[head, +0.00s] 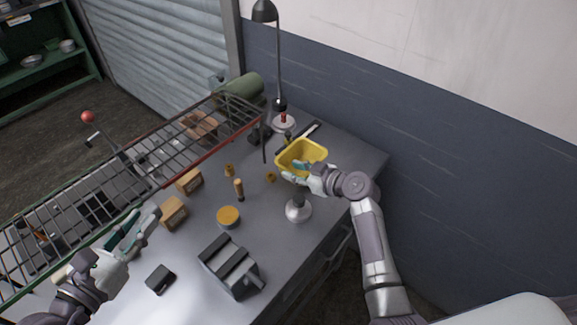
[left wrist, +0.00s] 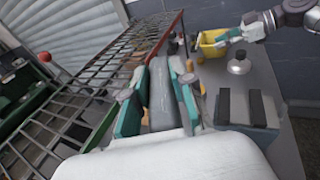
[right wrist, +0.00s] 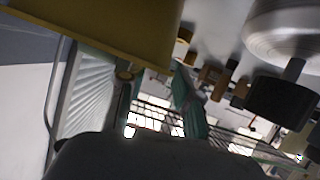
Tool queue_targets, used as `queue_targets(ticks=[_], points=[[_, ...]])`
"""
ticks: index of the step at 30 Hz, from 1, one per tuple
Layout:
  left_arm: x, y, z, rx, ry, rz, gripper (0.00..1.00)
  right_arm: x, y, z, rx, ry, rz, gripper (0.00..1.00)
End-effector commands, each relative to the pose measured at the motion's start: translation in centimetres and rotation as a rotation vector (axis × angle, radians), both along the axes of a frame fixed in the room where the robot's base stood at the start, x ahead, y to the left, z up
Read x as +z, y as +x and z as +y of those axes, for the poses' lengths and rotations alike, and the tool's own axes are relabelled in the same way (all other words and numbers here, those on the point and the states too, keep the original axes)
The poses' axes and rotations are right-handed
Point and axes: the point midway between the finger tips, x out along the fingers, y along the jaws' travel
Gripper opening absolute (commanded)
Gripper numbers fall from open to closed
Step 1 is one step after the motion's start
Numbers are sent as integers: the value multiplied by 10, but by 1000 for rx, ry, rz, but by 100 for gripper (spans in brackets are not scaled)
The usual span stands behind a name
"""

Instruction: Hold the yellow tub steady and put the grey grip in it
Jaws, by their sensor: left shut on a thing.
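The yellow tub (head: 312,150) stands on the grey worktop near the wall. It also shows in the left wrist view (left wrist: 208,47), and its wall fills the upper left of the right wrist view (right wrist: 90,30). My left gripper (head: 134,228) is shut on the grey grip (left wrist: 162,95), held between its teal fingers above the left part of the worktop, well away from the tub. My right gripper (head: 293,172) is at the tub's near left side with its fingers apart (right wrist: 158,100). The tub's wall partly hides the fingertips, so contact is unclear.
A wire rack (head: 150,150) runs along the worktop's left side. A grey slotted block (head: 230,265), a yellow-topped round tin (head: 228,217), a silver weight (head: 298,210), wooden blocks (head: 174,212) and a black box (head: 160,279) stand between my grippers. A lamp (head: 278,60) stands behind the tub.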

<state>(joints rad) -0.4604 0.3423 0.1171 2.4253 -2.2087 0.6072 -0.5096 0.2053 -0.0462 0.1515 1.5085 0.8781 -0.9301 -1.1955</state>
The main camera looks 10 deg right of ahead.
Motion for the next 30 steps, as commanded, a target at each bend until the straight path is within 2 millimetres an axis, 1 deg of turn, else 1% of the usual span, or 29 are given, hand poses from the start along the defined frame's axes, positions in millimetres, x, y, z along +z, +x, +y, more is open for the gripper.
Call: queue_targets(ticks=[1, 3, 6, 10, 18, 20, 24, 30], points=[[3, 0, 0, 0, 0, -1, 0, -1, 6, 5, 1, 3, 1, 33], [4, 0, 0, 0, 0, -1, 0, -6, 13, 9, 0, 2, 1, 33], [5, 0, 0, 0, 0, -1, 0, -9, 20, 15, 0, 2, 1, 33], [5, 0, 0, 0, 0, -1, 0, -12, 23, 18, 1, 0, 0, 33], [5, 0, 0, 0, 0, -1, 0, -13, 24, 18, 0, -1, 1, 33], [5, 0, 0, 0, 0, -1, 0, -13, 24, 18, 1, 0, 1, 23], [5, 0, 0, 0, 0, -1, 0, -13, 24, 18, 1, 0, 1, 0], [5, 0, 0, 0, 0, -1, 0, -13, 24, 18, 1, 0, 1, 0]])
